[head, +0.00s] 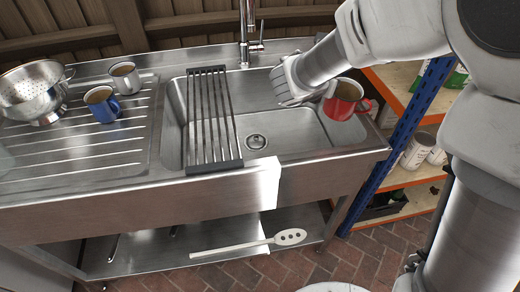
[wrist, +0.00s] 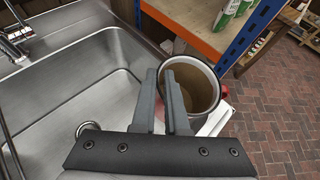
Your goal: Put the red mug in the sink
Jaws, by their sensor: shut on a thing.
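The red mug (head: 343,104) is upright or nearly so above the right end of the steel sink (head: 285,138) in the head view. In the wrist view its open top (wrist: 203,84) faces me and shows a pale brown inside. My gripper (head: 318,92) is shut on the mug's left side, at the rim. The wrist view shows my two fingers (wrist: 168,92) close together there, hiding part of the rim. The mug seems raised off the sink; the exact gap below it is hidden. The basin floor and drain (head: 256,141) are clear.
A black drying rack (head: 209,120) spans the basin's left part. A blue mug (head: 101,104), a grey mug (head: 124,77) and a colander (head: 36,92) stand on the drainboard. The tap (head: 251,40) rises behind. A blue-framed shelf (head: 398,138) stands close on the right.

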